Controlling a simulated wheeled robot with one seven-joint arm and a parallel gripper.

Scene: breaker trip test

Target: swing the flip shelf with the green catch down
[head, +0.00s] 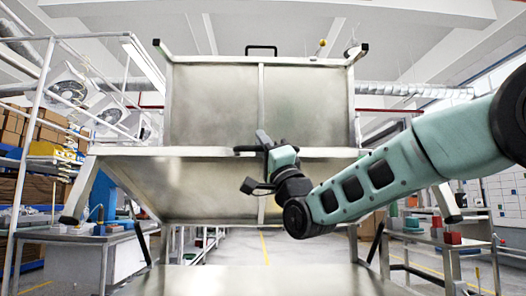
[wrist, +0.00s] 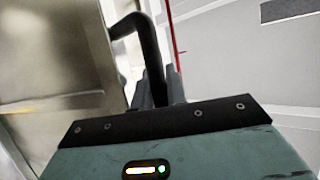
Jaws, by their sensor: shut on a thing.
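A metal flip shelf (head: 190,186) shows in the head view as a broad panel sloping under a long rail, with a black handle (head: 246,149) at its upper edge. My gripper (head: 264,143) is at this handle. In the wrist view the bent black handle bar (wrist: 150,45) runs down between the fingers of my gripper (wrist: 160,88), which are shut on it. A second metal panel (head: 215,105) stands upright above, with its own black handle (head: 262,48) on top. I cannot make out a green catch in either view.
A yellow-tipped knob (head: 322,43) sits on the upper right of the frame. A flat metal surface (head: 250,280) lies low in front. Workbenches stand at left (head: 85,238) and right (head: 425,236). My arm reaches in from the right.

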